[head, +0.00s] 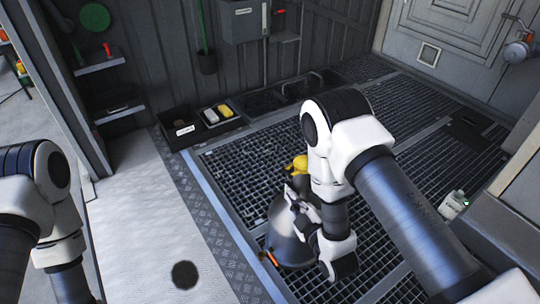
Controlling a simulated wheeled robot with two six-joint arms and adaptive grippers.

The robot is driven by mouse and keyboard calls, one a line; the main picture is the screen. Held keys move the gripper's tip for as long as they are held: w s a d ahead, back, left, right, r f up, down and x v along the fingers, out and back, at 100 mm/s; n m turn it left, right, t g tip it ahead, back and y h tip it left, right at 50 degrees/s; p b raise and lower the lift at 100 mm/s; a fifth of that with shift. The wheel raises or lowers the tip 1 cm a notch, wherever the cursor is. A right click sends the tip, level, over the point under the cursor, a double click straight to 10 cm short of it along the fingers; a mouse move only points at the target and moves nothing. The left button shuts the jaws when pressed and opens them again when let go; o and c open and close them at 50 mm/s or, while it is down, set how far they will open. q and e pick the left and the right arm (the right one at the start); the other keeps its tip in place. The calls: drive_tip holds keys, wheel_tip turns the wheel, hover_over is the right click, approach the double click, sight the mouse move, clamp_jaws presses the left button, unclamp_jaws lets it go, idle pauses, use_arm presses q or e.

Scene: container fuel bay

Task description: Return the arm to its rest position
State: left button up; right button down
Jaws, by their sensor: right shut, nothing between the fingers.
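My right arm comes in from the lower right, bends at a raised elbow and drops to the wrist. My right gripper (294,198) is shut and empty, in front of a grey metal can (283,236) with a yellow top (300,163). The can stands on the floor grating. The wrist hides part of the can, and I cannot tell whether the gripper touches it. My left arm is bent at the left edge, and its gripper is out of the frame.
Dark floor grating (244,176) covers the middle and right. A black tray (183,131) and a tray holding a yellow item (224,111) stand by the back wall. A small white bottle (453,204) stands at right. Wall shelves (100,62) are at left. The pale floor (150,215) is mostly clear.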

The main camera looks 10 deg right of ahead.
drive_tip(key=s+d+f+m+g+h, duration=0.2)
drive_tip(key=s+d+f+m+g, duration=0.3)
drive_tip(key=s+f, duration=0.4)
drive_tip(key=s+d+f+m+g, duration=0.1)
drive_tip(key=s+f+m+g, duration=0.3)
drive_tip(key=s, duration=0.5)
drive_tip(key=s+d+f+m+g, duration=0.1)
drive_tip(key=s+f+m+g, duration=0.1)
drive_tip(key=s+g, duration=0.5)
wheel_tip(320, 180, up, 26)
drive_tip(key=s+m+p, duration=0.1)
drive_tip(key=s+p, duration=0.2)
drive_tip(key=p, duration=2.3)
drive_tip(key=shift+f+h, duration=0.2)
drive_tip(key=shift+h, duration=0.2)
drive_tip(key=shift+w, duration=0.1)
